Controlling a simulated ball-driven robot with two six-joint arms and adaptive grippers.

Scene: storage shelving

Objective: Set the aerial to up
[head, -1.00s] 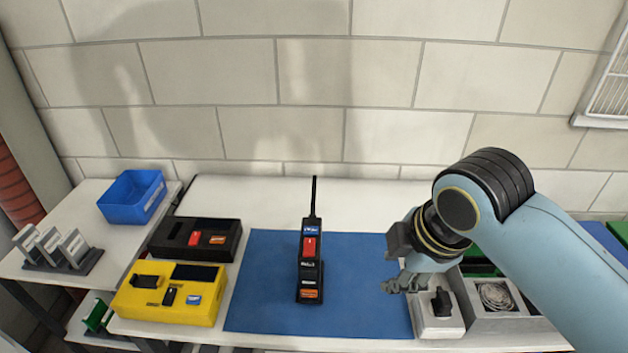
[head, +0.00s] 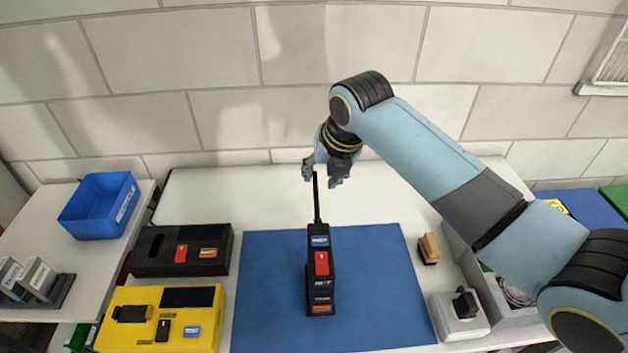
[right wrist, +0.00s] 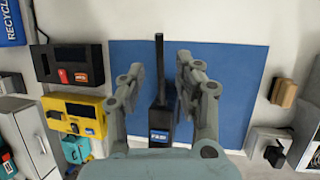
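The black radio (head: 320,288) with a red panel and blue and orange labels is on the blue mat (head: 375,270). Its thin black aerial (head: 317,205) extends straight from the radio's top end toward the wall. I cannot tell whether the aerial is raised or folded. My right gripper (head: 323,178) is open at the aerial's far end. In the right wrist view, the aerial (right wrist: 159,65) runs between the two spread fingers of that gripper (right wrist: 161,75), with visible gaps on both sides. My left gripper is out of view.
A black box (head: 150,250) and a yellow box (head: 205,312) sit left of the mat. A blue bin (head: 95,212) stands at the back left. A brown-topped block (head: 429,248) and a white switch box (head: 460,320) are right. The white tabletop (head: 220,195) behind the mat is clear.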

